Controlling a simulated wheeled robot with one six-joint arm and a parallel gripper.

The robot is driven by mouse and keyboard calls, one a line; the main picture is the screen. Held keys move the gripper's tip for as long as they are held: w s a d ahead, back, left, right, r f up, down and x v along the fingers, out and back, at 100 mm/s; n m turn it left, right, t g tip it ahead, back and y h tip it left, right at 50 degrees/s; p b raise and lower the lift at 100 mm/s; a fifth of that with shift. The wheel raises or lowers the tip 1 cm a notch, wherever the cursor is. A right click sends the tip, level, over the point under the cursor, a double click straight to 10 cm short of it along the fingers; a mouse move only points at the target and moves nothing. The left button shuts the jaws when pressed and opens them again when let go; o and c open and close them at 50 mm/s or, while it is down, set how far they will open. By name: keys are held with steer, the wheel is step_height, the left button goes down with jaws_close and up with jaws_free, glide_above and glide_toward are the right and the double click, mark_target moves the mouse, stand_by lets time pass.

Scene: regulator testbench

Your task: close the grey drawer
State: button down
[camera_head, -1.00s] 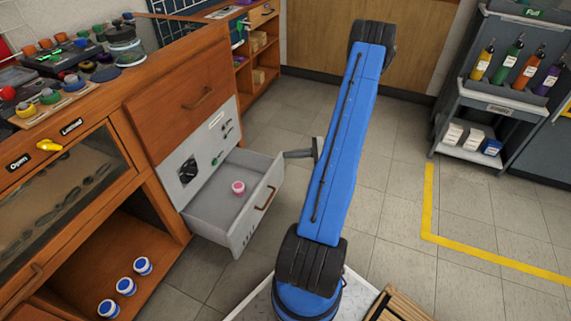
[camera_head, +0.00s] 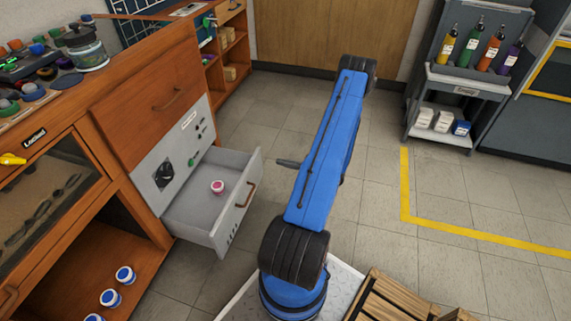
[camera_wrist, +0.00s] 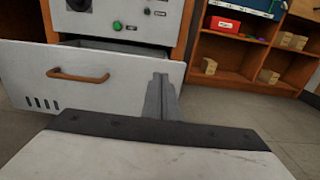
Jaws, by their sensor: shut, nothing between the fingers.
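The grey drawer (camera_head: 192,220) stands pulled out of the wooden bench in the head view, with its brown handle (camera_head: 251,194) on the front panel. A small pink-and-white jar (camera_head: 218,187) sits inside it. My gripper (camera_head: 280,162) shows as a dark tip left of my blue arm, right of the drawer front with a gap in the picture. In the wrist view the shut, empty gripper (camera_wrist: 161,78) points toward the right end of the drawer front (camera_wrist: 125,73). Its fingertips overlap the panel there. I cannot tell whether they touch it.
The grey control panel (camera_head: 183,152) with a black knob is above the drawer. Several blue-and-white jars (camera_head: 125,275) sit on the open lower shelf. A bottle cart (camera_head: 468,85) stands at right. A wooden crate (camera_head: 385,300) is near my base. Floor between is clear.

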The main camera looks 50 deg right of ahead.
mark_target(256, 157)
steer(key=x, duration=1)
steer(key=x, duration=1.9)
steer(key=shift+w, duration=0.25)
steer(key=shift+a+f, duration=0.1)
